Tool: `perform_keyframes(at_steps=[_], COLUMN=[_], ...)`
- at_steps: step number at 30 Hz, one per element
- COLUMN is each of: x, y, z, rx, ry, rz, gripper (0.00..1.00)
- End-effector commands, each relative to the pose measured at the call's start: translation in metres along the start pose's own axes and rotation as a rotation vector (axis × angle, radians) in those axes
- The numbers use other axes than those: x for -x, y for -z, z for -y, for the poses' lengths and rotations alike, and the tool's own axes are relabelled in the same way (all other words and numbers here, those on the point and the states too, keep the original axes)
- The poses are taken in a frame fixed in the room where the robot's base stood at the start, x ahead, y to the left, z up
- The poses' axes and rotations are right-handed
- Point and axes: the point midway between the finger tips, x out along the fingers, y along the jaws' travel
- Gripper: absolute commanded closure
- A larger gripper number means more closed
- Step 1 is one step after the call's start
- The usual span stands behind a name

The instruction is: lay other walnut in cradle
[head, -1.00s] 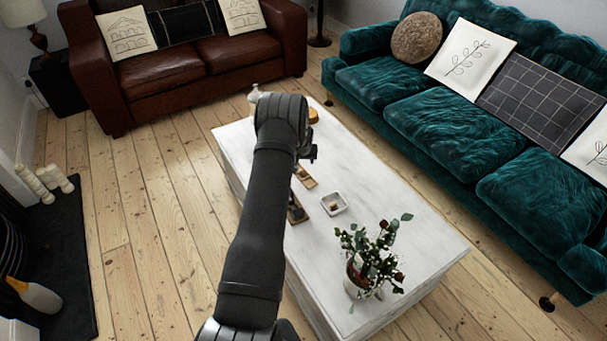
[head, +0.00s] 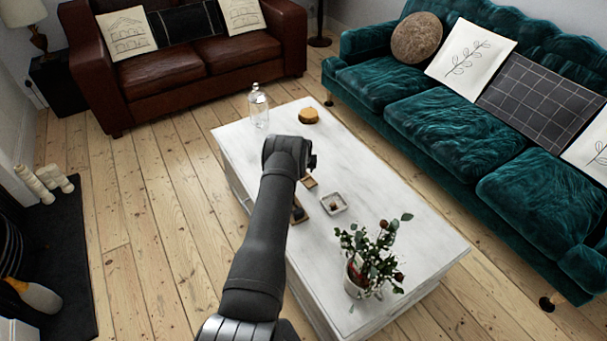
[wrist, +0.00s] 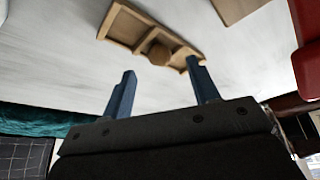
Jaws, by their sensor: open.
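The wooden cradle (wrist: 122,24) lies on the white table beyond my fingertips in the wrist view, with a round brown walnut (wrist: 158,55) in its middle part. In the head view the cradle (head: 303,218) is partly hidden behind my arm. Another small brown thing, which looks like a walnut (head: 333,205), sits in a square white dish (head: 343,210) to its right. My gripper (wrist: 161,66) is open, its two blue fingers apart and on the near side of the cradle. In the head view my fingers are hidden.
A small wooden piece (head: 309,183) lies near the cradle. A potted plant (head: 367,262) stands at the table's near right. A glass bottle (head: 259,106) and a round wooden thing (head: 308,116) stand at the far end. A green sofa (head: 430,130) flanks the table.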

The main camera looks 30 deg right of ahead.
Motion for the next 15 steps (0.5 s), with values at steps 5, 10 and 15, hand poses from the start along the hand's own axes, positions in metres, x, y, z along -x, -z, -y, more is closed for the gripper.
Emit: perform_keyframes(at_steps=[5, 10, 15], x=[-0.02, -0.034, -0.041], y=[0.001, 0.001, 0.001], z=[-0.001, -0.001, -0.001], rx=[0.0, 0.0, 0.001], ry=[0.0, 0.0, 0.0], rz=[0.001, 0.001, 0.001], gripper=[0.45, 0.45, 0.45])
